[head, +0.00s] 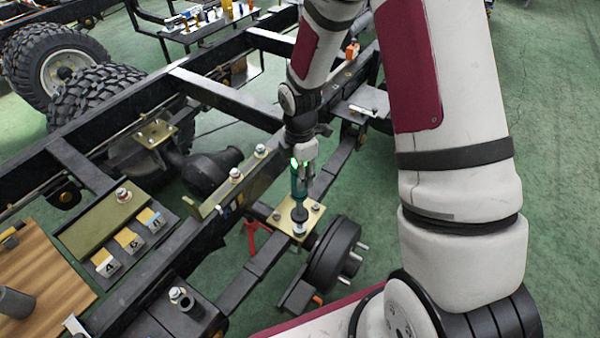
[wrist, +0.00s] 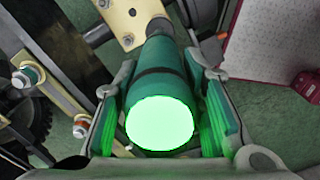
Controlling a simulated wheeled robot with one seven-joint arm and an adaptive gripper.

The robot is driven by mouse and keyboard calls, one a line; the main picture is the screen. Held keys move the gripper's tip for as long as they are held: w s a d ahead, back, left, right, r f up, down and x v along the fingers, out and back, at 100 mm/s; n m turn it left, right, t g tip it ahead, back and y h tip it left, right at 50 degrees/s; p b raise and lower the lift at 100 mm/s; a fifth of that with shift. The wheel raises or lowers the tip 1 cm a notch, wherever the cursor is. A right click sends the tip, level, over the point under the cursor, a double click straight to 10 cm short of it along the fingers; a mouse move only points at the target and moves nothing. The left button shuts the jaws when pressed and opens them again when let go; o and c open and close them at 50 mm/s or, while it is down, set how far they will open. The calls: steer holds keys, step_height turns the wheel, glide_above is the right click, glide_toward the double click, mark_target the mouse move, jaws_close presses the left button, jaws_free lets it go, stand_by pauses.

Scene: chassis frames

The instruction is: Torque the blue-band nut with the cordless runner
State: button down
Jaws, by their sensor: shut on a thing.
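My gripper (head: 303,160) is shut on the green cordless runner (head: 299,186), which hangs nose-down above a brass plate (head: 284,218). The plate lies on the axle beside the black hub. The runner's dark nose is at the plate; I cannot tell whether it sits on a nut there. In the wrist view the runner (wrist: 158,65) lies between both fingers, and its rear end glows bright green. Banded nuts stand on the frame, one (head: 236,174) on the olive bracket and one (head: 123,195) on the olive plate. I cannot make out a blue band on any nut.
The black chassis rails (head: 225,100) run around the work spot. A black hub (head: 331,258) with studs is right of the plate. Lettered cards (head: 132,243) lie at left, near a wooden board (head: 40,265). Green floor (head: 560,200) is free at right.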

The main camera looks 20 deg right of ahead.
steer(key=shift+w+r+p, duration=0.1)
steer(key=shift+r+p, duration=0.7)
steer(key=shift+r, duration=0.55)
